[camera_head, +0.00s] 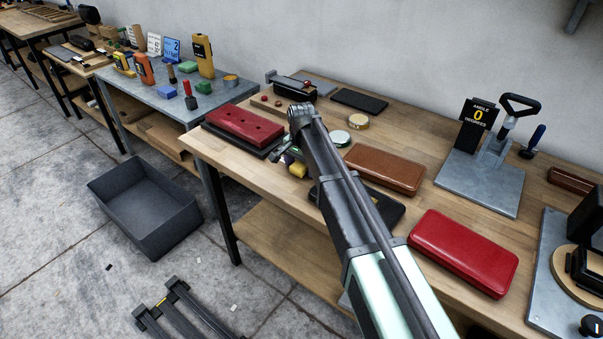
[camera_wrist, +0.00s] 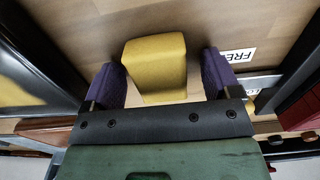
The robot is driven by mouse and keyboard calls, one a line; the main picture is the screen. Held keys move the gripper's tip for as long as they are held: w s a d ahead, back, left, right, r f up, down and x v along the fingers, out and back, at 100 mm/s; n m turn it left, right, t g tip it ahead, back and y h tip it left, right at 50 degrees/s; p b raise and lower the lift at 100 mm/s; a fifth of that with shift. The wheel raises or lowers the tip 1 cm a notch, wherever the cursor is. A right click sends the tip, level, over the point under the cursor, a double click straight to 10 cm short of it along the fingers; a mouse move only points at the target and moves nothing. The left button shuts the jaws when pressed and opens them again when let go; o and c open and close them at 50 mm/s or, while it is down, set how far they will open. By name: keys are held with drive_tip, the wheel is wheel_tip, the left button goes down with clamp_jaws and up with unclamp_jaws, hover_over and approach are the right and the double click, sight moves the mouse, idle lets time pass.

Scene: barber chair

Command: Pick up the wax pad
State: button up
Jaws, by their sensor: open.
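A yellow block (camera_wrist: 156,66), which I take to be the wax pad, lies on the wooden bench top (camera_head: 228,165). In the wrist view it sits between the two purple fingers of my gripper (camera_wrist: 160,80), with a visible gap on each side. My gripper is open and holds nothing. In the head view the yellow block (camera_head: 298,170) shows beside my arm, below my gripper (camera_head: 290,157), partly hidden by the arm.
A red pad (camera_head: 243,125) on a dark base lies left of my gripper. A brown pad (camera_head: 384,169), round tins (camera_head: 357,121) and another red pad (camera_head: 463,252) lie to the right. A metal stand (camera_head: 481,178) is farther right. A grey bin (camera_head: 146,207) stands on the floor.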

sight(301, 163)
drive_tip(key=shift+r, duration=0.1)
drive_tip(key=c, duration=1.1)
wheel_tip(301, 163, up, 20)
drive_tip(key=p, duration=2)
drive_tip(key=o, duration=0.3)
drive_tip(key=shift+c, duration=0.7)
